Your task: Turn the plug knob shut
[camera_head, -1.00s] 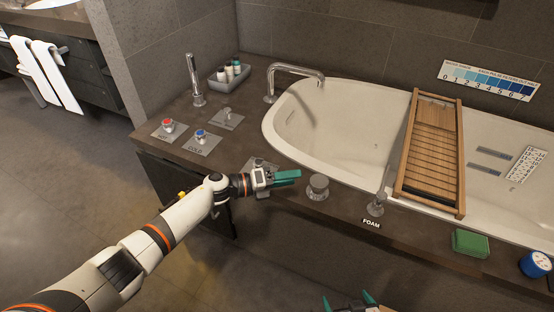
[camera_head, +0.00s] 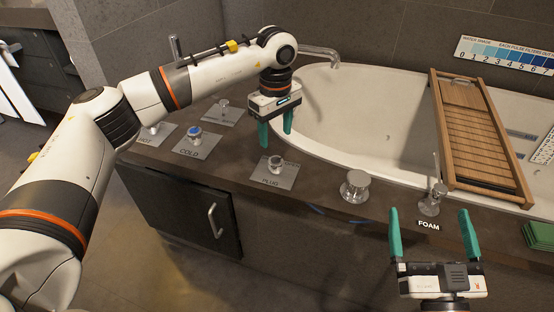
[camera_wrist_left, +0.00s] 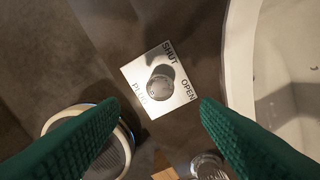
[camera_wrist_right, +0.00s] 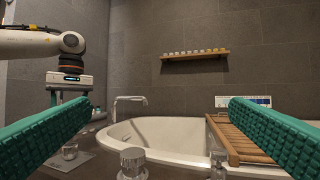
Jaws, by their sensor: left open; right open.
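The plug knob (camera_head: 275,165) is a small round metal knob on a square plate (camera_head: 283,180) marked PLUG, on the dark ledge in front of the tub. In the left wrist view the knob (camera_wrist_left: 160,84) sits between and beyond the fingertips, and its plate reads SHUT and OPEN. I cannot tell which word the knob points to. My left gripper (camera_head: 276,138) is open and empty, pointing down above the ledge, just behind the knob in the head view. My right gripper (camera_head: 434,232) is open and empty in front of the ledge, near the FOAM label.
The hot and cold knobs (camera_head: 194,136) are left of the plug plate. A larger round knob (camera_head: 355,186) and the foam lever (camera_head: 433,198) are to its right. A wooden tray (camera_head: 478,135) spans the tub (camera_head: 350,110). A spout (camera_head: 322,52) stands behind.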

